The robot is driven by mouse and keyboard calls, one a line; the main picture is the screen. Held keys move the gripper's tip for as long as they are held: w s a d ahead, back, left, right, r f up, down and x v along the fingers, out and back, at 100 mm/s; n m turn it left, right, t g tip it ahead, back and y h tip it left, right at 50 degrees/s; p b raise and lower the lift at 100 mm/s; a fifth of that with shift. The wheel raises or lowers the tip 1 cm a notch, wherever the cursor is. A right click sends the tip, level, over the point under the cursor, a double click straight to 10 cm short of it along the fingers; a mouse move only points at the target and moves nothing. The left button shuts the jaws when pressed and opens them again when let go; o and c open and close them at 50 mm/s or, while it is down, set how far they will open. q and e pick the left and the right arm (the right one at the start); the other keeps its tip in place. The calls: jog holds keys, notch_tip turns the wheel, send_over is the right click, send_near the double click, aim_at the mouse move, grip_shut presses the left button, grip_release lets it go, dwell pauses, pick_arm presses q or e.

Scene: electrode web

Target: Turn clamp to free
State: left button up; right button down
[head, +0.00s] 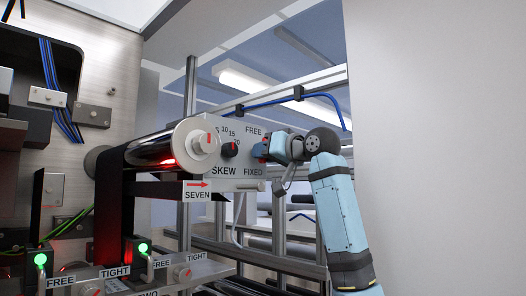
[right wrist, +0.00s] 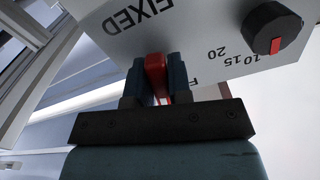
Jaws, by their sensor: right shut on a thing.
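The clamp is a red lever (head: 260,150) on the grey panel (head: 221,153) at the end of the roller marked SEVEN. It sits between the printed FREE above and FIXED below. My right gripper (head: 266,149) reaches it from the right and is shut on it. In the right wrist view the lever (right wrist: 156,72) stands between the two dark fingers of the gripper (right wrist: 155,80). FIXED shows upper left there, and FREE is mostly hidden by a finger. The lever's exact angle is hard to tell. My left gripper is not in view.
A black SKEW knob (head: 230,149) sits left of the clamp, close to the gripper; its red mark shows in the wrist view (right wrist: 277,46). The shiny roller (head: 150,152) lies further left. Lower knobs marked FREE and TIGHT (head: 182,272) are below. A plain wall (head: 435,140) stands right.

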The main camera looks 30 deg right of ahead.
jog(key=shift+f+n+p, duration=0.1)
jog(key=shift+n+p, duration=0.25)
jog(key=shift+n, duration=0.95)
jog(key=c, duration=1.1)
grip_release()
jog(key=shift+d, duration=0.1)
